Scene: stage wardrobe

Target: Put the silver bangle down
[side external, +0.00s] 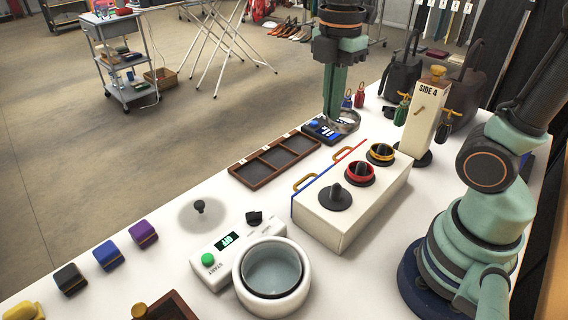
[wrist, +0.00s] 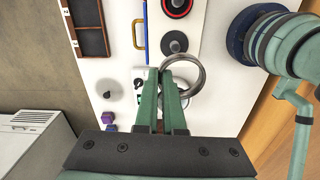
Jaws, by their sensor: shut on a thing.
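The silver bangle (side external: 352,127) is a plain metal ring held at the far part of the white table in the side view. It also shows in the wrist view (wrist: 202,75), in front of the fingertips, its near left edge between them. My gripper (side external: 334,112) points down and is shut on that edge; its green fingers (wrist: 165,76) are close together. In the side view the bangle overlaps the small dark device with a blue part (side external: 317,131). I cannot tell how high the bangle is above the table.
A three-compartment brown tray (side external: 262,180) appears empty, beside a white box with dials (side external: 345,215).

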